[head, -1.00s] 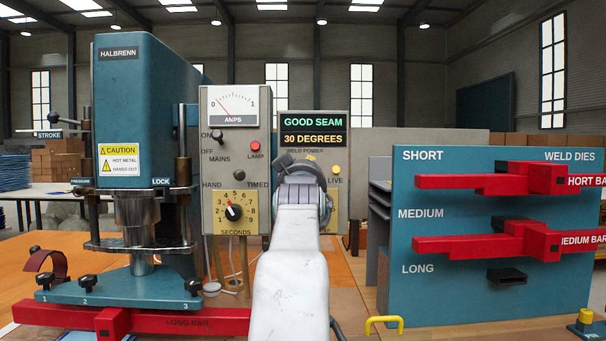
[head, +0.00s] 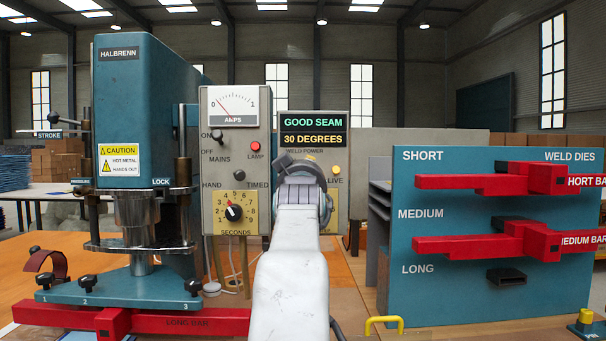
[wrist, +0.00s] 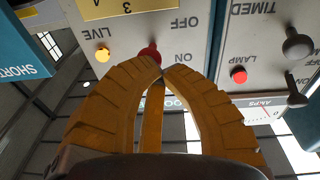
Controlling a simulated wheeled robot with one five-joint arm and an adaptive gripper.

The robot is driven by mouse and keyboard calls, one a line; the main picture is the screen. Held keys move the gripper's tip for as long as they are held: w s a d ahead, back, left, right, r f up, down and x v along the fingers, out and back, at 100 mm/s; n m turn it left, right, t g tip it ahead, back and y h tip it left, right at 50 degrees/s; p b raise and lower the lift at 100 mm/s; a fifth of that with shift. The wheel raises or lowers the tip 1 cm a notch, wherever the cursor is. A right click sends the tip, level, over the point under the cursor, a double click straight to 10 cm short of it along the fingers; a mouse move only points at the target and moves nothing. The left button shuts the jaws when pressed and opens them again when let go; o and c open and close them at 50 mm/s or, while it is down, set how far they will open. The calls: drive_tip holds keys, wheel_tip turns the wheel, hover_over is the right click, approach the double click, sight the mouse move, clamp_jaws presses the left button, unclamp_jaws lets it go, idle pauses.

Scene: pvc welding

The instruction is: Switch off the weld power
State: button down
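The weld power switch has a red knob (wrist: 150,52), seen in the upside-down wrist view level with the ON label (wrist: 182,57); the OFF label (wrist: 185,22) is farther up in that picture. The LIVE lamp (wrist: 102,54) beside it glows amber, also in the head view (head: 336,170). My gripper (wrist: 160,74) has its orange fingertips together right at the knob; whether they touch it I cannot tell. In the head view my wrist hides the switch under the WELD POWER label (head: 304,151).
The MAINS lever (head: 217,137) and red LAMP (head: 255,146) are on the panel to the left. The blue press (head: 145,100) stands farther left. The weld die rack (head: 480,290) with red bars stands right. A yellow handle (head: 385,323) is at the front.

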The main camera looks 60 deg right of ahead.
idle(0.3)
drive_tip(key=s+a+r+p, duration=0.1)
drive_tip(key=s+a, duration=0.4)
drive_tip(key=a, duration=0.5)
drive_tip(key=shift+s+r, duration=0.15)
drive_tip(key=shift+r, duration=0.25)
drive_tip(key=shift+a, duration=0.1)
idle(0.5)
